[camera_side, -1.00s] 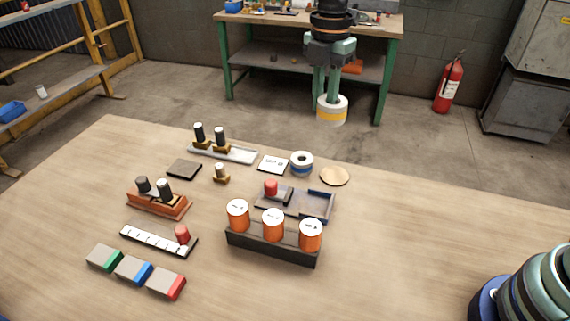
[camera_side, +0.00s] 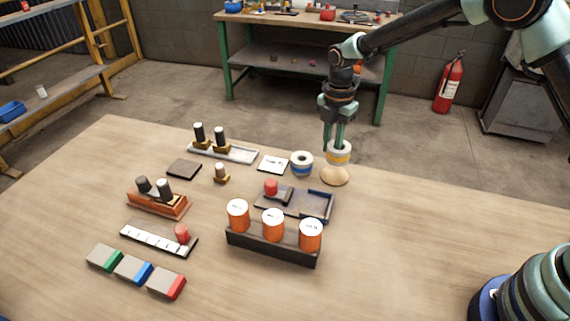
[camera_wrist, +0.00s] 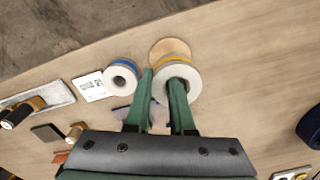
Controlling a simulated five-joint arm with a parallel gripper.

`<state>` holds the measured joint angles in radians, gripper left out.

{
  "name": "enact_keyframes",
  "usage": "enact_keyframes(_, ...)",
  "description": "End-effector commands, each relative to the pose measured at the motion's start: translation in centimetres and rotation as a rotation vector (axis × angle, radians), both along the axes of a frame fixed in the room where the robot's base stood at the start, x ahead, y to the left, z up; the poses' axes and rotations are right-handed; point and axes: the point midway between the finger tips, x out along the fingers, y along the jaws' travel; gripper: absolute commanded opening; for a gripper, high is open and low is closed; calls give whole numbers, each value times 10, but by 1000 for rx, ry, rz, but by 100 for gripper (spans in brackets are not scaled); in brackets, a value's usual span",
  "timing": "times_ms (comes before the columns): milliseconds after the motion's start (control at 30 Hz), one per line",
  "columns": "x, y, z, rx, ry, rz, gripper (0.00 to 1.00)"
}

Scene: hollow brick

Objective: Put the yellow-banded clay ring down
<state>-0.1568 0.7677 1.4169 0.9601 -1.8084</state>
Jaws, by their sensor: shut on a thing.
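The yellow-banded clay ring (camera_side: 341,157) is white with a yellow band and a hole in its top. My gripper (camera_side: 333,146) is shut on its wall from above. In the wrist view my gripper (camera_wrist: 161,80) has one finger in the hole and one outside the ring (camera_wrist: 192,84). The ring looks upright, over the far part of a round tan disc (camera_side: 334,178). The disc also shows partly behind the ring in the wrist view (camera_wrist: 166,48). I cannot tell whether the ring touches the disc.
A blue-banded ring (camera_side: 301,164) stands close on the left, beside a white card (camera_side: 273,165). A dark blue tray (camera_side: 318,205) with a red-topped piece lies nearer. Orange cylinders stand in a black holder (camera_side: 270,248). The table right of the disc is clear.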

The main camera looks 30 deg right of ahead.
Motion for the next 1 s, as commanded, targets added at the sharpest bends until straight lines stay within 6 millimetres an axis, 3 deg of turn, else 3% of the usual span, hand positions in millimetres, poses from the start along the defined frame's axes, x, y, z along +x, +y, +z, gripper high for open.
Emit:
enact_keyframes(233, 0, 0, -16, 0, 1, 0, 0)
enact_keyframes(500, 0, 0, -51, -1, 2, 0, 0)
enact_keyframes(867, 0, 0, -53, 0, -1, 0, 0)
enact_keyframes(900, 0, 0, -54, 0, -1, 0, 29)
enact_keyframes(967, 0, 0, -53, 0, -1, 0, 51)
enact_keyframes(1000, 0, 0, -53, 0, -1, 0, 51)
